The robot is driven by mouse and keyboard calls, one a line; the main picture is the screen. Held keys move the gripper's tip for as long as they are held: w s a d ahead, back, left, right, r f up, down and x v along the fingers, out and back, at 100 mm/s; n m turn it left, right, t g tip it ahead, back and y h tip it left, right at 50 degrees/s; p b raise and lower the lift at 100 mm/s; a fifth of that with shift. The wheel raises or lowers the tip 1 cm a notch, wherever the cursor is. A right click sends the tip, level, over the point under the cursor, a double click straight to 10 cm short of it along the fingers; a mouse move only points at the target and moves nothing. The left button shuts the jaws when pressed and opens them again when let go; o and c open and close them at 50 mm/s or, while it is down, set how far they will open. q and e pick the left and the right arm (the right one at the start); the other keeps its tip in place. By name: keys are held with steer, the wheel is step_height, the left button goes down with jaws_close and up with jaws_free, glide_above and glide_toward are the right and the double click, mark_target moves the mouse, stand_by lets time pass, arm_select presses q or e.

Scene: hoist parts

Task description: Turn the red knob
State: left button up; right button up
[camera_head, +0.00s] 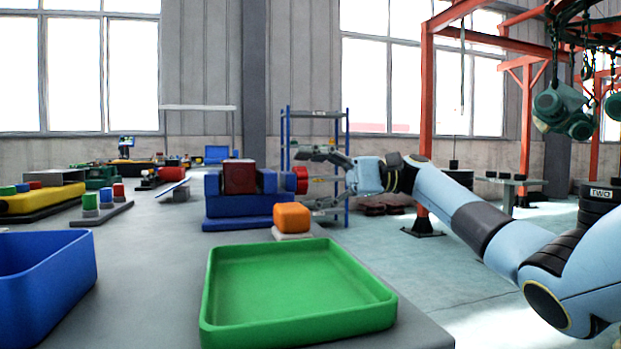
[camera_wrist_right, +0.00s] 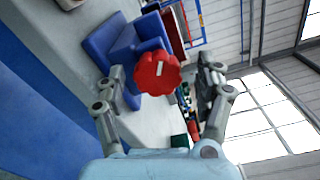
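The red knob (camera_head: 301,180) sticks out from the right side of a blue block housing (camera_head: 240,208) with a dark red block on it. In the right wrist view the scalloped knob (camera_wrist_right: 158,73) faces the camera, with a pale mark at its middle. My right gripper (camera_head: 311,177) is open at the knob. In the wrist view its two fingers (camera_wrist_right: 160,80) stand on either side of the knob, with gaps showing, the right gap wider. My left gripper is out of view.
A green tray (camera_head: 215,290) lies at the table's front, with an orange block (camera_head: 292,218) behind it. A blue bin (camera_head: 50,265) stands at the left. Small coloured pegs (camera_head: 90,202) stand farther back. Open floor and an orange frame (camera_head: 427,120) lie to the right.

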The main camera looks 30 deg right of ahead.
steer(key=shift+d, duration=0.1)
steer(key=v, duration=1.2)
